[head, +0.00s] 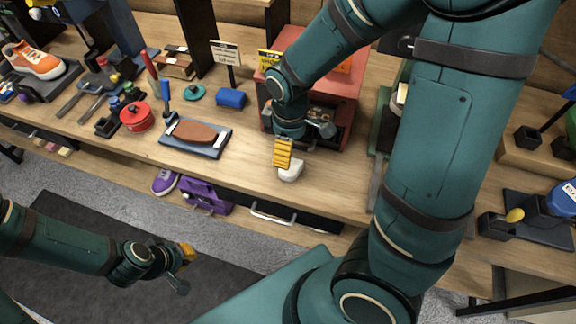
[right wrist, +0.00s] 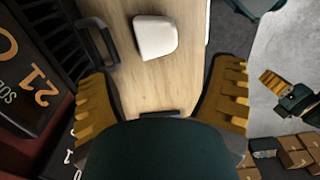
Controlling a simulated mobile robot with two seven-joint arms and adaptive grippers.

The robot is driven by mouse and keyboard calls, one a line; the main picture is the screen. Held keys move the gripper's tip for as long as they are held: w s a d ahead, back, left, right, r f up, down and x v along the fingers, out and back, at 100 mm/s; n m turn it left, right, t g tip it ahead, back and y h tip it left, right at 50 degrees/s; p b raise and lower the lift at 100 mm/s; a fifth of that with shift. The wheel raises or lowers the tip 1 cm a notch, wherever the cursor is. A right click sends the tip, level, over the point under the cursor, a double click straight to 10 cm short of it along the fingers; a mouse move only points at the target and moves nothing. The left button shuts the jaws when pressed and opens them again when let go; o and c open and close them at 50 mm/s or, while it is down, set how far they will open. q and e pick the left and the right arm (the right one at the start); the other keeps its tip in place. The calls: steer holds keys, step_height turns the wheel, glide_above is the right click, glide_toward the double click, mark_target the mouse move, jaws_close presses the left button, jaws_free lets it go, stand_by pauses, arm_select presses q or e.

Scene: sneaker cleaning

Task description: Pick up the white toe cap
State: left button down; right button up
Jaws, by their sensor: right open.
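The white toe cap (head: 291,171) lies on the wooden workbench near its front edge. It is a small rounded white piece, and it also shows at the top of the right wrist view (right wrist: 155,37). My right gripper (right wrist: 160,100) is open, its yellow-padded fingers wide apart with only bench top between them. The toe cap is beyond the fingertips, not held. In the head view my right gripper (head: 283,153) is just above and behind the toe cap and partly covers it. My left gripper (head: 184,261) is low over the floor mat, away from the bench; its finger opening is unclear.
A red box-shaped unit (head: 352,100) with an open front stands behind my right gripper. A blue tray (head: 215,150) with a brown sole lies to the left. A drawer handle (head: 272,215) juts below the bench edge. Bench top around the toe cap is clear.

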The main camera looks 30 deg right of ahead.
mark_target(289, 169)
step_height(289, 169, down, 5)
steer(key=shift+w+r+b, duration=0.15)
steer(key=shift+r+b, duration=0.05)
steer(key=shift+b, duration=0.35)
steer(key=shift+f, duration=0.35)
step_height(289, 169, down, 5)
steer(key=shift+d+f+b, duration=0.1)
steer(key=shift+d+b, duration=0.05)
steer(key=shift+b, duration=0.85)
steer(key=c, duration=1)
